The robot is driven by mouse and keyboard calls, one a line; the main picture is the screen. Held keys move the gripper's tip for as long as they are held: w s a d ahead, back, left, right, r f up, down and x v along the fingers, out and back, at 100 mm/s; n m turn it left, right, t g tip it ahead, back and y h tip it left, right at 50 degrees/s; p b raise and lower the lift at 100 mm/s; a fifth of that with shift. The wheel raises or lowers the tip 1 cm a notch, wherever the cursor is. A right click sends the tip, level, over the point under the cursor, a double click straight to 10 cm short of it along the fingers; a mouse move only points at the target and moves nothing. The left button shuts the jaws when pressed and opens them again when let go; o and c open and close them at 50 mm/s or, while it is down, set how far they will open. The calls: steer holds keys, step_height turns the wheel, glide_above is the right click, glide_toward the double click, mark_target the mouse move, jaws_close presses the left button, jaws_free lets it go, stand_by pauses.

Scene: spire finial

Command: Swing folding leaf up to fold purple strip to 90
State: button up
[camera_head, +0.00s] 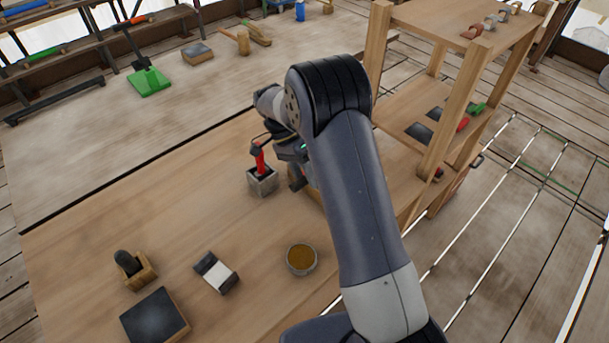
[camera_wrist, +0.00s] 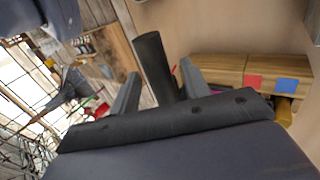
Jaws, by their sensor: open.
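My gripper (camera_wrist: 160,85) shows in the wrist view with its two grey fingers apart. A dark round bar (camera_wrist: 153,58), perhaps the leaf's handle, stands up tilted between the fingers; I cannot tell whether they touch it. To its right is a wooden block (camera_wrist: 228,69) with a red square (camera_wrist: 254,82) and a blue square (camera_wrist: 287,86) on its face. A yellow piece sits below the block. I cannot make out the folding leaf or the purple strip clearly. In the head view my arm hides most of the gripper and the place where it works.
A grey box with a red-handled tool (camera_head: 262,162) stands close left of my gripper. A round tin (camera_head: 301,260), a dark-ended block (camera_head: 216,272) and a dark slab (camera_head: 155,317) lie nearer on the bench. A wooden shelf (camera_head: 460,110) rises at right. The bench's left middle is clear.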

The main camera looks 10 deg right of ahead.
steer(key=shift+r, duration=0.1)
steer(key=b+v, duration=0.1)
steer(key=v, duration=0.9)
steer(key=shift+w+r+b, duration=0.2)
steer(key=shift+b, duration=0.2)
steer(key=shift+a, duration=0.1)
